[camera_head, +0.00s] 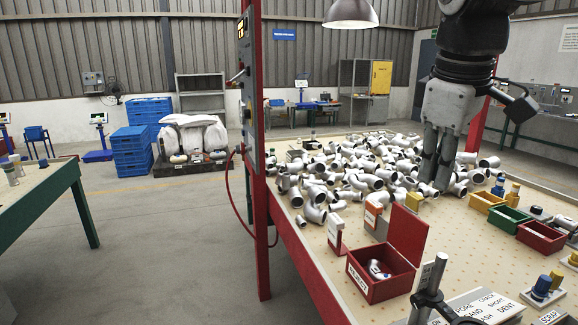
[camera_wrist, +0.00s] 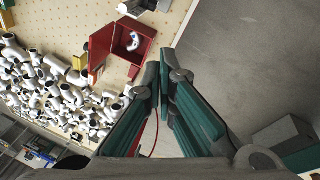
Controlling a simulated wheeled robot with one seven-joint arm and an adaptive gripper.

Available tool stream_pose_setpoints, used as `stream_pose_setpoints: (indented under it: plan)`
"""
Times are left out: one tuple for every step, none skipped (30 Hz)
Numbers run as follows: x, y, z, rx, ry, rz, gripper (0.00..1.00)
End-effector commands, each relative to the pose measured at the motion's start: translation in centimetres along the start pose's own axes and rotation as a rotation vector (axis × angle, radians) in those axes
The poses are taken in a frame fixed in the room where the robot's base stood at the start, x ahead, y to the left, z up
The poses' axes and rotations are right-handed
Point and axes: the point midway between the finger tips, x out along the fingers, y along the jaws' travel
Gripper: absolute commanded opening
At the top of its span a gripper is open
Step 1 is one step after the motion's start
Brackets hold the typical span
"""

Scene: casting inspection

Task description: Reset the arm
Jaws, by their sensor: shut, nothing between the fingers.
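My gripper (camera_head: 432,180) hangs from the arm at the right of the head view, pointing down in front of or above the pile of pipe castings (camera_head: 340,178). Its fingers are shut with nothing between them. In the wrist view the fingers (camera_wrist: 163,88) meet near the centre, over the table's edge. The castings (camera_wrist: 50,90) lie to the left there. I cannot tell the exact height of the fingers over the pile.
An open red reject box (camera_head: 378,289) with a casting inside stands at the table's front; it also shows in the wrist view (camera_wrist: 109,62). Yellow, green and red trays (camera_head: 487,203) stand at the right. A red post (camera_head: 262,230) rises at the table's left edge. Open floor lies left.

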Motion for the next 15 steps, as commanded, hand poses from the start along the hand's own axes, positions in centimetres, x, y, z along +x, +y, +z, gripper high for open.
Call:
stream_pose_setpoints:
  plan:
    - [-0.1, -1.6, 1.4, 0.053, 0.011, 0.001, 0.00]
    - [0.1, -2.4, 2.0, 0.088, 0.019, 0.001, 0.00]
    - [0.3, -3.5, 3.0, 0.137, 0.027, 0.000, 0.00]
    - [0.6, -4.3, 3.7, 0.174, 0.034, -0.001, 0.00]
    - [0.8, -5.2, 4.5, 0.210, 0.040, -0.002, 0.00]
    - [1.2, -6.2, 5.5, 0.258, 0.049, -0.004, 0.00]
    - [1.5, -7.1, 6.2, 0.295, 0.057, -0.005, 0.00]
    - [1.9, -8.0, 6.9, 0.332, 0.063, -0.008, 0.00]
    - [2.3, -9.1, 7.8, 0.380, 0.073, -0.012, 0.00]
    - [2.8, -9.9, 8.6, 0.416, 0.079, -0.015, 0.00]
    - [3.2, -10.7, 9.3, 0.451, 0.086, -0.018, 0.00]
    - [3.8, -11.7, 10.1, 0.496, 0.093, -0.022, 0.00]
    - [4.2, -12.4, 10.7, 0.528, 0.100, -0.025, 0.00]
    - [4.6, -13.1, 11.3, 0.558, 0.105, -0.029, 0.00]
    - [5.2, -13.9, 11.9, 0.594, 0.111, -0.033, 0.00]
